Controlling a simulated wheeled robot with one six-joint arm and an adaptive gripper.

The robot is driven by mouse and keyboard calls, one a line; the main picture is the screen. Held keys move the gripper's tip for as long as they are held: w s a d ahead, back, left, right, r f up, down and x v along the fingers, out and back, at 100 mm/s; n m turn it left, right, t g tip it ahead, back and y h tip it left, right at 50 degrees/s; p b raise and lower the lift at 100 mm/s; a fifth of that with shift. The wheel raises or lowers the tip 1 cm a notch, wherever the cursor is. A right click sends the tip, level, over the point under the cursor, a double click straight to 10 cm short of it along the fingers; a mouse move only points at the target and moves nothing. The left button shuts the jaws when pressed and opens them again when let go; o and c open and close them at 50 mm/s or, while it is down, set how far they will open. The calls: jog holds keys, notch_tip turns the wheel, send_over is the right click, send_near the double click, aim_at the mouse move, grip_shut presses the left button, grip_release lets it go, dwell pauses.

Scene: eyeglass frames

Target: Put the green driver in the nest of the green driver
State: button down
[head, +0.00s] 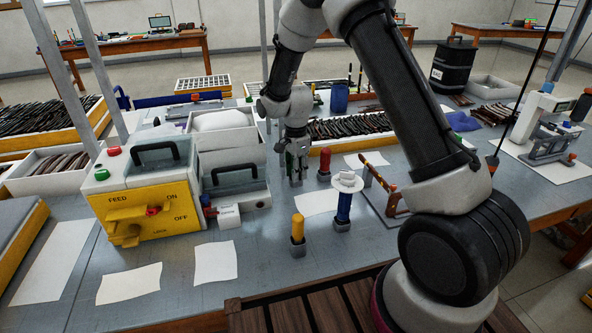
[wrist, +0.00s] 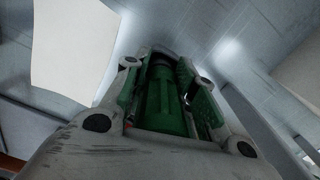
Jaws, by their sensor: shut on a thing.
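My gripper (head: 293,158) points down over the bench in the head view, left of the red-handled driver. In the wrist view my gripper (wrist: 165,95) is shut around the thick green handle of the green driver (wrist: 163,100). Green also shows between the fingers in the head view, but handle and fingers are hard to separate there. A small grey block (head: 296,181) shows directly under the fingers and may be the green driver's nest. I cannot tell whether the driver's lower end is inside it; the driver's tip is hidden in both views.
Close by stand a red driver (head: 324,160), a yellow driver (head: 298,226) and a blue driver (head: 344,206) with a white disc, each in a grey nest. A yellow-fronted feed box (head: 150,212) and white trays stand left. White sheets lie on the bench.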

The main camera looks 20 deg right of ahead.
jog(key=shift+s+f, duration=0.1)
jog(key=shift+f, duration=0.15)
jog(key=c, duration=1.2)
grip_release()
jog(key=shift+f, duration=0.2)
jog(key=shift+o, duration=0.2)
jog(key=shift+r, duration=0.1)
jog(key=r, duration=0.9)
jog(key=shift+w, duration=0.35)
jog(key=s+d+r+n+t, duration=0.1)
jog(key=s+d+r+n, duration=0.35)
jog(key=s+r, duration=0.35)
jog(key=s+d+r+n+t, duration=0.1)
jog(key=s+d+r+n, duration=0.35)
jog(key=r, duration=0.65)
jog(key=s+d+r+n+t, duration=0.1)
jog(key=s+d+n, duration=0.2)
jog(key=s, duration=0.7)
jog(key=s+d+r+n+t, duration=0.1)
jog(key=s+d+r+n, duration=0.1)
jog(key=s, duration=0.9)
jog(key=shift+d+r+n, duration=0.25)
jog(key=shift+d+n, duration=0.2)
jog(key=shift+n, duration=0.05)
